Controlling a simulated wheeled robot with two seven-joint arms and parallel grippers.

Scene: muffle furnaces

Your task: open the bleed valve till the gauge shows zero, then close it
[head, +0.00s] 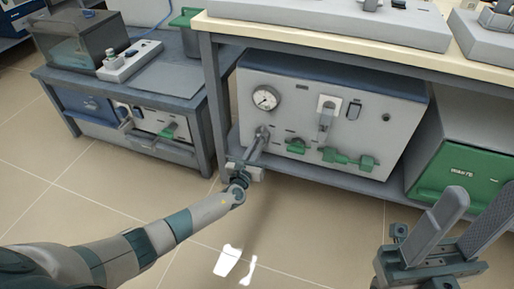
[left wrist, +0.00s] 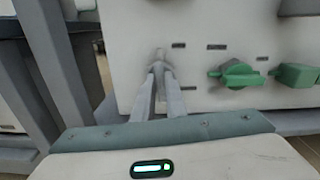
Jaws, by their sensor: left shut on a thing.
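The white furnace panel (head: 310,110) stands on the shelf under the bench. Its round gauge (head: 265,97) is at the upper left; the needle is too small to read surely. My left gripper (head: 262,133) reaches the panel below the gauge. It is shut on a small grey valve knob (left wrist: 160,56), mostly hidden between the fingertips in the left wrist view. Green valve handles (head: 296,146) and (head: 348,158) sit to the right, apart from the gripper; one also shows in the left wrist view (left wrist: 237,75). My right gripper (head: 478,202) is open and empty at the lower right.
A bench leg (head: 212,110) stands close left of my left gripper. A lower table (head: 60,78) with another unit is at the left. A green-fronted box (head: 460,172) stands at the right. The tiled floor in front is clear.

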